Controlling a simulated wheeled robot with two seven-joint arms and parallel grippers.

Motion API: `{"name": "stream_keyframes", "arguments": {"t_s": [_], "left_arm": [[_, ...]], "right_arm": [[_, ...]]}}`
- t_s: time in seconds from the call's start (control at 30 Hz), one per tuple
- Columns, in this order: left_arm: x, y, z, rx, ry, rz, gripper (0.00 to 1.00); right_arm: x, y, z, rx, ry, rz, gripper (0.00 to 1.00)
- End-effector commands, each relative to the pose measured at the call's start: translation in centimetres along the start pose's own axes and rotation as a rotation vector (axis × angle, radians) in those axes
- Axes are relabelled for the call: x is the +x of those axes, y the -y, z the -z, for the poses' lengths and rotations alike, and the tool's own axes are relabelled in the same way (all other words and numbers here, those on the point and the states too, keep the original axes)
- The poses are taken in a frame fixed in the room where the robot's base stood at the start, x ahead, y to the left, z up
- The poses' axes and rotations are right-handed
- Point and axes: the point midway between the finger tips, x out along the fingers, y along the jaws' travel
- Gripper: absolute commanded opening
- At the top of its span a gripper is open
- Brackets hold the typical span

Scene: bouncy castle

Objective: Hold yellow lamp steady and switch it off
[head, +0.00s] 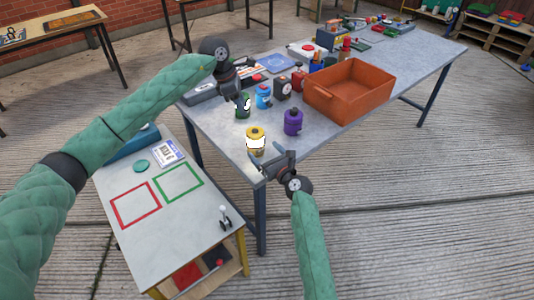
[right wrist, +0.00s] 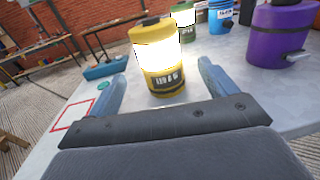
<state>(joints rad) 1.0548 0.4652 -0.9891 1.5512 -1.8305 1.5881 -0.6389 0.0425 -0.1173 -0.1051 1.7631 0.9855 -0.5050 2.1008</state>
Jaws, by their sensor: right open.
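The yellow lamp (head: 256,149) stands upright near the front left corner of the long grey table, its middle band glowing white. It also shows in the right wrist view (right wrist: 163,80), lit, with dark lettering low on its front. My right gripper (head: 273,167) is open and low beside it. In the right wrist view its fingers (right wrist: 160,75) point at the lamp, with the lamp ahead between them and no clear contact.
A purple canister (head: 293,123) stands right of the yellow lamp. A blue canister (head: 263,97) and an orange bin (head: 350,92) are behind. A lower side table (head: 160,235) with red and green outlines and a small lever switch (head: 225,215) is at the left.

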Motion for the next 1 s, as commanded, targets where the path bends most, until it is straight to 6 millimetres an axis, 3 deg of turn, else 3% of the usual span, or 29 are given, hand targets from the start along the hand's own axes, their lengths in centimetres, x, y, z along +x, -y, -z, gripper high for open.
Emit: {"name": "stream_keyframes", "arguments": {"t_s": [0.5,0.97,1.0], "left_arm": [[0.0,0.0,0.0,0.0,0.0,0.0,0.36],[0.0,0.0,0.0,0.0,0.0,0.0,0.36],[0.0,0.0,0.0,0.0,0.0,0.0,0.36]], "right_arm": [[6.3,0.0,0.0,-0.003,-0.001,0.0,0.84],[7.3,0.0,0.0,-0.004,0.0,0.0,0.84],[7.3,0.0,0.0,-0.004,-0.001,0.0,0.77]]}}
